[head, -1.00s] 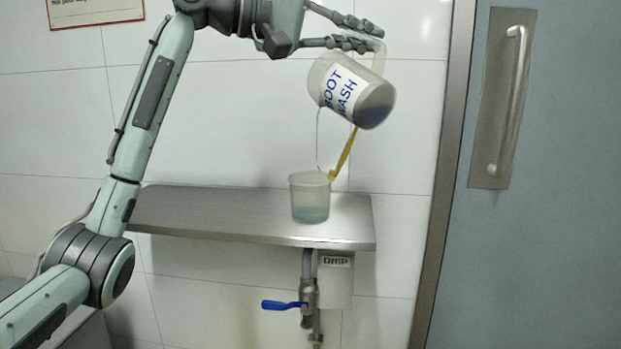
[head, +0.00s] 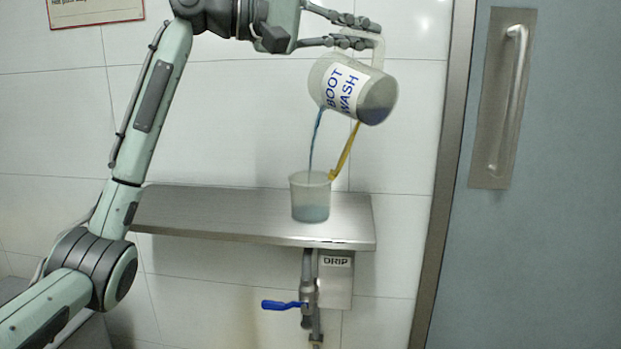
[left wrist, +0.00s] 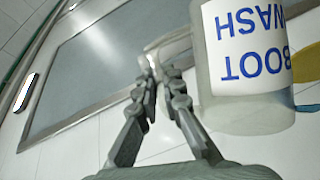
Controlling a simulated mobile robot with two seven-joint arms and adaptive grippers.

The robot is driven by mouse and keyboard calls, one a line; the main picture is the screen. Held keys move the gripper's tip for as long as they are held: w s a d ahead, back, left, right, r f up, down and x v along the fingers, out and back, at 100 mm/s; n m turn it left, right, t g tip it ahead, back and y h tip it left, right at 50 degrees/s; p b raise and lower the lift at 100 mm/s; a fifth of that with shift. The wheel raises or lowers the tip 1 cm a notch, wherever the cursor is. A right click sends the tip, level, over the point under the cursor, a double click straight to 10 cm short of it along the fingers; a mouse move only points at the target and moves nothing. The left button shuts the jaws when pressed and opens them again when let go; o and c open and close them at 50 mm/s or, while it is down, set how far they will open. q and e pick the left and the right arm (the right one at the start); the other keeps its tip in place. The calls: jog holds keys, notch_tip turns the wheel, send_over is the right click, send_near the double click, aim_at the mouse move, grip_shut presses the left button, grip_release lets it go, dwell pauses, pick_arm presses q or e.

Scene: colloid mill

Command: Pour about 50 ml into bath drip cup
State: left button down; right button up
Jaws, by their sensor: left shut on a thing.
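A translucent jug (head: 352,88) labelled BOOT WASH is tilted in the air, its lower side to the left. My left gripper (head: 368,34) is shut on its handle. A thin blue stream (head: 316,140) falls from the jug into a clear cup (head: 310,205) standing upright on a steel shelf (head: 230,212). The cup holds pale blue liquid in its lower part. A yellow strip (head: 346,150) runs between jug and cup rim. In the left wrist view the jug (left wrist: 240,110) is at the right of my fingers (left wrist: 158,75). My right gripper is not in view.
Below the shelf are a box marked DRIP (head: 335,282) and a pipe with a blue valve handle (head: 284,305). A grey door with a steel handle (head: 508,100) is at the right. The shelf left of the cup is clear.

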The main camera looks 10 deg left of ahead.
pick_arm(q)
jog(key=shift+s+d, duration=0.25)
dwell(0.4)
jog(key=shift+s+d+r+m, duration=0.1)
jog(key=shift+s+d+m, duration=0.3)
jog(key=shift+s+d, duration=0.4)
jog(key=s+d+f+m+t+y, duration=0.1)
jog(key=s+d+f+m+y, duration=0.1)
jog(key=f+m, duration=0.3)
jog(key=shift+s+d+f+y, duration=0.45)
jog(key=shift+s+f, duration=0.25)
jog(key=shift+f, duration=0.4)
jog(key=shift+d+f, duration=0.1)
